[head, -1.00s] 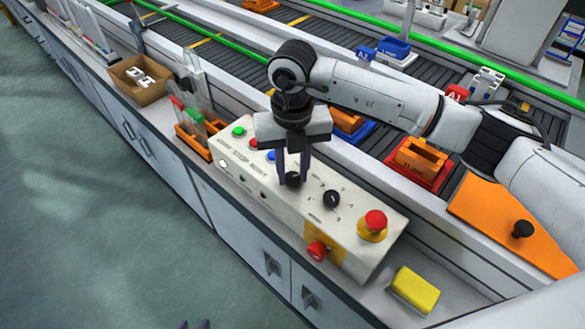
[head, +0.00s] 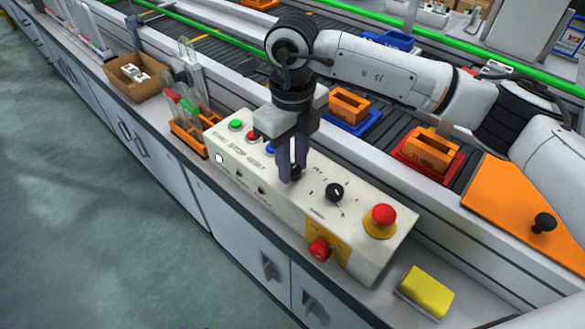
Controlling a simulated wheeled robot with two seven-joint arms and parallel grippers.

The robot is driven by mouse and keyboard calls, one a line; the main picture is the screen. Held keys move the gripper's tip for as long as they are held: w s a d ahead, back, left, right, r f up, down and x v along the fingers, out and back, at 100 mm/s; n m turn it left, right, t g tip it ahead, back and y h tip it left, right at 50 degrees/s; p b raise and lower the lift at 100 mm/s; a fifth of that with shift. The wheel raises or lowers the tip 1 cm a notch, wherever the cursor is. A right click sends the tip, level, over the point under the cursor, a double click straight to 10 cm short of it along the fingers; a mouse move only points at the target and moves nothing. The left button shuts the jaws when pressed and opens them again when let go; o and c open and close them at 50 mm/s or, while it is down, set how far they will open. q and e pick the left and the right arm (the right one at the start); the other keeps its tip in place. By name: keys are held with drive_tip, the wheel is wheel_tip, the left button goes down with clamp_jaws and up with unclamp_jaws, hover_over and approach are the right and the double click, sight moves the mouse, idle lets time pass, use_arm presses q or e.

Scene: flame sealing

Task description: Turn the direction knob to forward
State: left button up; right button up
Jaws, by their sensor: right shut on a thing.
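The cream control box (head: 227,155) stands on the counter with buttons and two black knobs on its top. My right gripper (head: 291,172) points down at the box and is shut on the left black knob (head: 294,171). The fingers hide most of that knob, so I cannot tell where it points. The other black knob (head: 334,192) is free, with a white mark and tick marks around it. The labels are too small to read, so I cannot tell which knob is for direction. My left gripper is out of view.
A red emergency button (head: 383,214) and a red side knob (head: 319,248) are at the box's right end. A yellow sponge (head: 427,291) lies beyond. Green (head: 235,124), red and blue buttons are left of the gripper. The conveyor (head: 215,50) runs behind.

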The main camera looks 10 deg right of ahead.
sight(293, 169)
drive_tip(key=n+b, duration=0.2)
drive_tip(key=n, duration=0.2)
drive_tip(key=shift+r+n+b, duration=0.1)
drive_tip(key=shift+n+b, duration=0.2)
idle(0.5)
drive_tip(key=o, duration=1.1)
drive_tip(key=shift+c, duration=0.2)
wheel_tip(293, 169, up, 10)
drive_tip(key=shift+r, duration=0.15)
